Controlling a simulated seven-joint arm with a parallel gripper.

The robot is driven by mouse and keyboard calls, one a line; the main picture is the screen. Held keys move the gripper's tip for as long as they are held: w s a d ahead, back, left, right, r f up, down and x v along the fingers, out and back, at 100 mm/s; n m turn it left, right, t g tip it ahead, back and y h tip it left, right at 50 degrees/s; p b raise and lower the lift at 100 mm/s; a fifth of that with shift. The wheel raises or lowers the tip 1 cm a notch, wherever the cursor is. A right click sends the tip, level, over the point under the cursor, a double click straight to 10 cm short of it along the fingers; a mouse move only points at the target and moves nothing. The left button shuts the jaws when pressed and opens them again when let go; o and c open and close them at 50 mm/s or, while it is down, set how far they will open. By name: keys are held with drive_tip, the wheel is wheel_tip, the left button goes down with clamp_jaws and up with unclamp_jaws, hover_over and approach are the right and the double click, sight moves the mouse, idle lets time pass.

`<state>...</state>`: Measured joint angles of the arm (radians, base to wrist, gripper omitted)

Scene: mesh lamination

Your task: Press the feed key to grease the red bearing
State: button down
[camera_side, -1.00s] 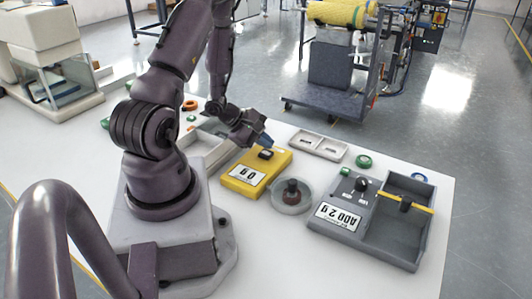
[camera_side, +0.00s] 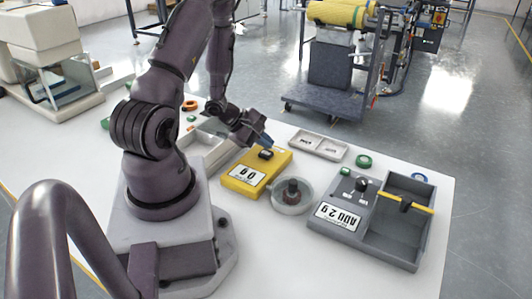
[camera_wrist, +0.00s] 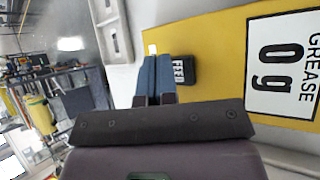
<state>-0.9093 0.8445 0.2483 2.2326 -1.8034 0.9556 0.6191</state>
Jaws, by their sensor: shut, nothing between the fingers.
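A yellow grease unit (camera_side: 237,184) lies on the white table, with a display reading 0 g. In the wrist view the unit (camera_wrist: 220,50) carries a black key marked FEED (camera_wrist: 188,72); the key also shows in the side view (camera_side: 266,154). My gripper (camera_side: 267,141) is shut and empty, its blue fingertips pointing down over the key's end of the unit. In the wrist view my fingertips (camera_wrist: 155,58) appear just left of the key; contact cannot be told. An orange-red ring (camera_side: 190,105) lies behind my arm; whether it is the red bearing is unclear.
A round clear dish (camera_side: 291,198) with a dark hub stands right of the unit. A grey station (camera_side: 345,233) reading ADD 2 g has an open bin with a yellow bar.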

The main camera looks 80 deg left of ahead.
sight(265, 154)
drive_tip(key=shift+f, duration=0.15)
idle(0.3)
drive_tip(key=shift+f, duration=0.25)
drive_tip(key=shift+f, duration=0.6)
idle(0.6)
drive_tip(key=shift+r, duration=1)
drive_tip(key=shift+r, duration=0.1)
drive_tip(key=shift+r, duration=2.45)
